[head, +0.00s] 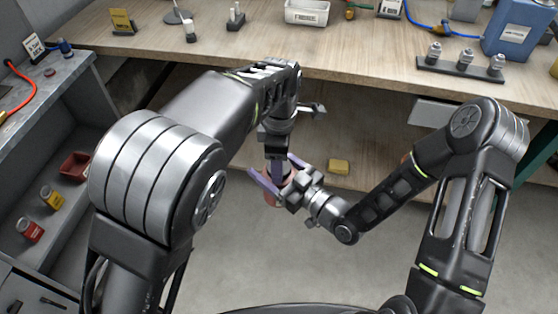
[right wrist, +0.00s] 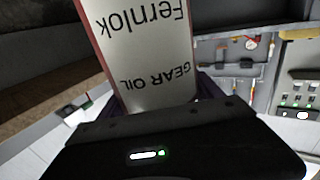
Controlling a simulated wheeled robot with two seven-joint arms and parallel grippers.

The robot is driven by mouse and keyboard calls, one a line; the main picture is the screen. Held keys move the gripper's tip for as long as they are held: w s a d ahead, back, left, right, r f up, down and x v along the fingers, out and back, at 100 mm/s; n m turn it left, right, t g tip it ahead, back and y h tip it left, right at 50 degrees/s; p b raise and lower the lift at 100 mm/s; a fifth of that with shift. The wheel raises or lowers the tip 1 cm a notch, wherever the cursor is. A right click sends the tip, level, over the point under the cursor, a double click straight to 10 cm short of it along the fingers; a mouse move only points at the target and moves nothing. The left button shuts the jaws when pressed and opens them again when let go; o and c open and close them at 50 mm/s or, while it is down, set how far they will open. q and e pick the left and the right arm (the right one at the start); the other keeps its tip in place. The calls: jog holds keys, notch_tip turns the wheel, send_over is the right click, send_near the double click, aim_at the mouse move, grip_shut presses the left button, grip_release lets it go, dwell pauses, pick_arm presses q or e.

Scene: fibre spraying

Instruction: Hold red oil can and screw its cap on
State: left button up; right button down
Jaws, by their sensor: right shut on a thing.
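The red oil can (head: 271,195) is in the middle of the head view, mostly hidden by both grippers. In the right wrist view its pale label (right wrist: 145,45) reads "Fernlok GEAR OIL" upside down, with a red edge beside it. My right gripper (head: 272,170) is shut on the can, with its purple fingers on either side. My left gripper (head: 277,162) points down right over the can's top. Its fingertips are largely hidden there, so I cannot tell whether they are open or shut. I cannot make out the cap; the can's top is hidden.
The wooden workbench (head: 340,50) runs across the back. It bears a white tray (head: 307,12), a blue canister (head: 516,30) and a rack with several metal fittings (head: 464,62). A yellow block (head: 339,166) lies below it. The left shelf holds a yellow can (head: 51,197) and another red can (head: 30,231).

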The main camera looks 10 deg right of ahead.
pick_arm(q)
jog(key=o, duration=0.3)
jog(key=shift+r, duration=2.3)
jog(key=shift+c, duration=0.3)
notch_tip(320, 180, up, 4)
jog(key=n, duration=0.3)
jog(key=shift+f, duration=0.25)
jog(key=shift+f, duration=4.05)
jog(key=shift+c, duration=0.2)
